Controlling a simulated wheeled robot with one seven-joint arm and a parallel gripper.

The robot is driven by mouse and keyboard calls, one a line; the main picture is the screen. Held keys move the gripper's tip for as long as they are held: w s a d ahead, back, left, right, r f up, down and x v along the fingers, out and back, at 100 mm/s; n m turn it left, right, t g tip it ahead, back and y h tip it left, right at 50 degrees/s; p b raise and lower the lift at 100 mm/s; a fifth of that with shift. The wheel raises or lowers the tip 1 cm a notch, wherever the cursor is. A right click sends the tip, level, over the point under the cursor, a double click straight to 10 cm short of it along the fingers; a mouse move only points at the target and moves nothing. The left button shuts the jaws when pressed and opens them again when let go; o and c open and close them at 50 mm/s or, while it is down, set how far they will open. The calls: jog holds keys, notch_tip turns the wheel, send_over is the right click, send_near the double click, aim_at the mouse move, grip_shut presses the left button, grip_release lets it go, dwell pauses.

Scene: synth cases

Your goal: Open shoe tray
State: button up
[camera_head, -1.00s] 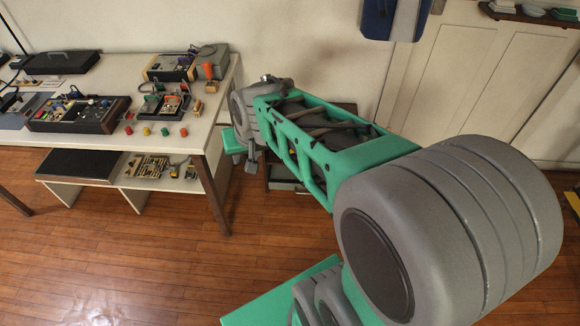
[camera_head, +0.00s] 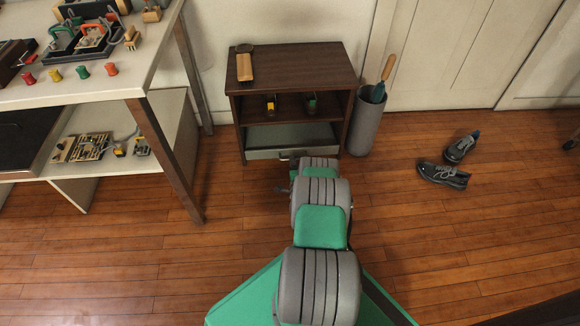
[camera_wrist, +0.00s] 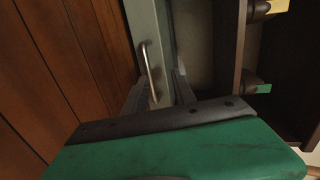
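The shoe tray (camera_head: 262,154) is the grey-green tray at the bottom of a dark brown cabinet (camera_head: 340,113). Its inside shows above its front, so it looks at least partly out; how far, I cannot tell. In the wrist view, the tray's front (camera_wrist: 146,22) runs up the picture, with a metal bar handle (camera_wrist: 149,68) on its left face. My gripper (camera_wrist: 160,88) is open, its fingers apart. One finger is beside the handle, the other on the tray's inner side. Contact cannot be told. In the head view my arm hides most of the gripper.
Two dark shoes (camera_head: 448,174) lie on the floor at right. A grey cylindrical bin (camera_head: 365,125) stands close beside the cabinet. Brushes with yellow and green parts (camera_head: 311,103) lie on the shelf above the tray. A workbench (camera_head: 110,92) stands at left. The floor before the cabinet is clear apart from my arm.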

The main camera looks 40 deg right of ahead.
jog(key=shift+m+h, duration=0.4)
jog(key=w+d+f+b, duration=0.4)
jog(key=shift+d, duration=0.25)
jog(key=shift+w+d+r, duration=0.1)
jog(key=shift+w+d, duration=0.05)
jog(key=shift+w, duration=0.1)
jog(key=shift+c, duration=0.2)
grip_shut()
dwell(0.6)
